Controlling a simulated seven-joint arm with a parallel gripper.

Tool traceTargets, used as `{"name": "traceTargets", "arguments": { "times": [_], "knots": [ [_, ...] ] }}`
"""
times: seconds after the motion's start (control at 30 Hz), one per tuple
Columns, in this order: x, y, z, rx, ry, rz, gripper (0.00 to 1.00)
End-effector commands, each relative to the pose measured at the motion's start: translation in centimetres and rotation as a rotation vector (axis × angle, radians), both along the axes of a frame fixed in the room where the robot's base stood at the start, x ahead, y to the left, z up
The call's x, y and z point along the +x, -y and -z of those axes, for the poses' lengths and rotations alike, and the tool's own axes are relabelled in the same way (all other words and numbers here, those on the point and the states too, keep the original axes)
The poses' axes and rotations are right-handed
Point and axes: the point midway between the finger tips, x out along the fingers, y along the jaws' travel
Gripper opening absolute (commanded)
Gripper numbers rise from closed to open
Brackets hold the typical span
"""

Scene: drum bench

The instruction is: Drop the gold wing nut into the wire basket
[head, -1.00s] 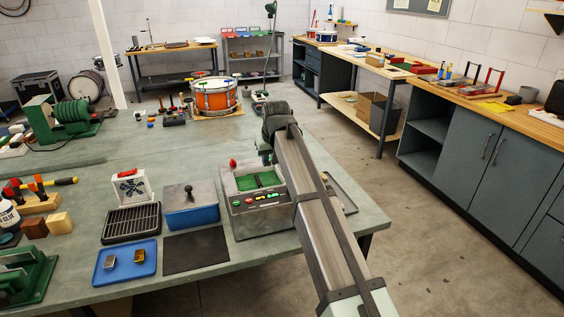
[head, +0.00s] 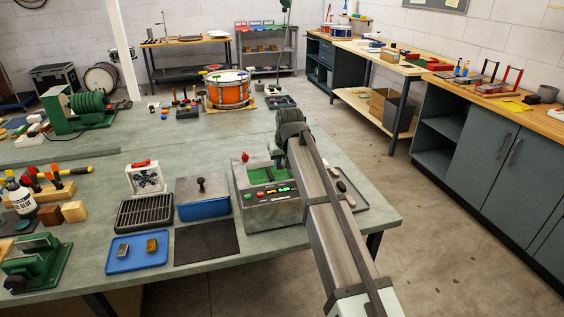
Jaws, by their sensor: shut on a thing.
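My arm reaches from the lower right over the bench, and its end is above the grey machine with green wells (head: 272,205). Little of my gripper (head: 277,155) shows beside the arm. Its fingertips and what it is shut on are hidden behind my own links. I cannot make out the gold wing nut. A black wire-like rack (head: 145,214) stands left of the blue box and may be the wire basket, but I cannot be sure. My gripper is to the right of it and apart from it.
A blue box with a grey knobbed lid (head: 203,205) stands between the rack and the machine. A blue tray (head: 137,262) holds two small metal boxes. A dark mat (head: 207,243) lies bare. A tray (head: 358,190) is right of my arm. An orange drum (head: 228,92) stands behind.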

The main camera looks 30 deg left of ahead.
Motion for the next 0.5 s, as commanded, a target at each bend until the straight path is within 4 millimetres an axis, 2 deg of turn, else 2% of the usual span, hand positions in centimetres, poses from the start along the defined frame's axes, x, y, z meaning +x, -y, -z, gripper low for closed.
{"name": "traceTargets", "arguments": {
  "times": [0.2, 0.23, 0.5],
  "knots": [
    [0.00, 0.00, -0.01, 0.000, 0.000, 0.000, 0.00],
    [0.00, 0.00, -0.01, 0.000, 0.000, 0.000, 0.22],
    [0.00, 0.00, -0.01, 0.000, 0.000, 0.000, 0.48]
  ]
}}
